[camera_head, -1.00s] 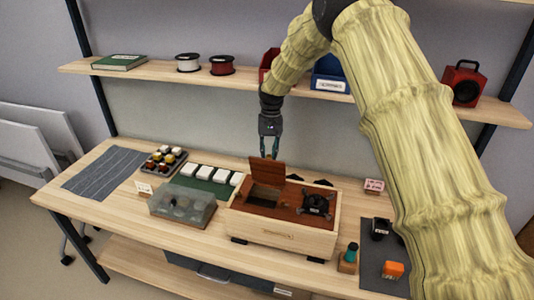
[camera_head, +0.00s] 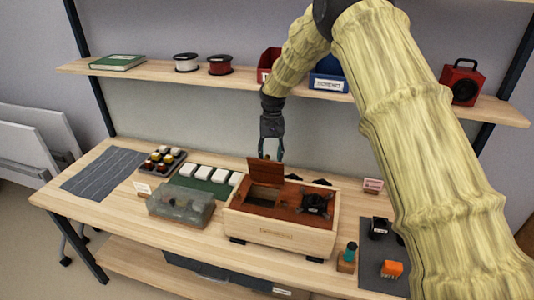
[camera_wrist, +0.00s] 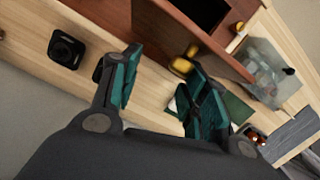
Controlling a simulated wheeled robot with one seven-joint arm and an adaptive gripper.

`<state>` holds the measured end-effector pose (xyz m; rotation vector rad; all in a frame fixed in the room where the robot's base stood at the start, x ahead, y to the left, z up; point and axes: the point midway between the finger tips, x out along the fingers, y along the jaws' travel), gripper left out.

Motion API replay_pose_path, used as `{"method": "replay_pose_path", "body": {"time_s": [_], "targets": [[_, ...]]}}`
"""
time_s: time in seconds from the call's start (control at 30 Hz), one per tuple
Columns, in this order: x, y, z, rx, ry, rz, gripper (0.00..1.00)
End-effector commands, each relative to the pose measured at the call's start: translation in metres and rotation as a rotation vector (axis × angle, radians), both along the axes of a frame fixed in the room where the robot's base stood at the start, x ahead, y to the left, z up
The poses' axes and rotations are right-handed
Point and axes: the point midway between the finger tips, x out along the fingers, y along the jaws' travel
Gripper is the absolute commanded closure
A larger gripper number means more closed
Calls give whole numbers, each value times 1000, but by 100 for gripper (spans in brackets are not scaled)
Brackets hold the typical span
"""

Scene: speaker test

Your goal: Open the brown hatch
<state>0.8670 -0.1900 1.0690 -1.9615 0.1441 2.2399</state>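The brown hatch (camera_head: 265,171) stands raised on top of the wooden box (camera_head: 280,235), and a dark compartment (camera_head: 264,195) lies uncovered in front of it. My gripper (camera_head: 271,157) is just behind and above the hatch's upper edge, with its fingers spread and nothing held. In the wrist view the hatch (camera_wrist: 185,35) is a reddish-brown panel with a brass-coloured knob (camera_wrist: 183,63). The knob is close to the teal finger pads of my open gripper (camera_wrist: 165,88). I cannot tell whether a finger touches the knob.
A black fan-like part (camera_head: 315,203) sits on the box top. A clear-lidded case (camera_head: 181,205) is to the left, with a tray of small parts (camera_head: 162,160) behind it. A shelf (camera_head: 215,78) runs above.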

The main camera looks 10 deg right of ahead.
Motion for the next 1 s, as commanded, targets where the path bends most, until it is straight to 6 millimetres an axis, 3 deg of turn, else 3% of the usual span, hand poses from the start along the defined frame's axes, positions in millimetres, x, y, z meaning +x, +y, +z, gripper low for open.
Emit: {"method": "replay_pose_path", "body": {"time_s": [0.67, 1.0], "targets": [[4, 5, 9, 3, -9, 3, 60], [10, 0, 62, 2, -11, 1, 60]]}}
